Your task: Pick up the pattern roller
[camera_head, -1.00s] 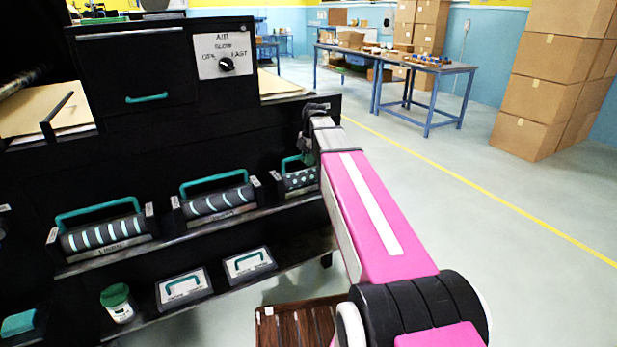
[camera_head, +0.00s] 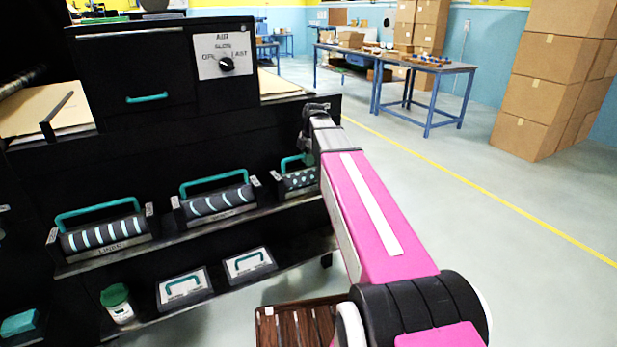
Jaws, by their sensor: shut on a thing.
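Three pattern rollers with teal handles sit in cradles along the black shelf: a straight-striped roller (camera_head: 104,235) at left, a curved-striped roller (camera_head: 218,201) in the middle and a dotted roller (camera_head: 300,181) at right. My gripper (camera_head: 308,157) is at the end of my pink arm, at the right end of the dotted roller's teal handle (camera_head: 289,163). It is shut on that handle; my wrist hides most of the fingers and the roller's right end. The dotted roller is still low at its cradle; I cannot tell whether it touches.
A lower shelf holds two teal-handled blocks (camera_head: 183,288) and a green-lidded jar (camera_head: 117,303). A wooden slatted surface (camera_head: 300,322) lies below my arm. The floor to the right is open, up to stacked boxes (camera_head: 552,80).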

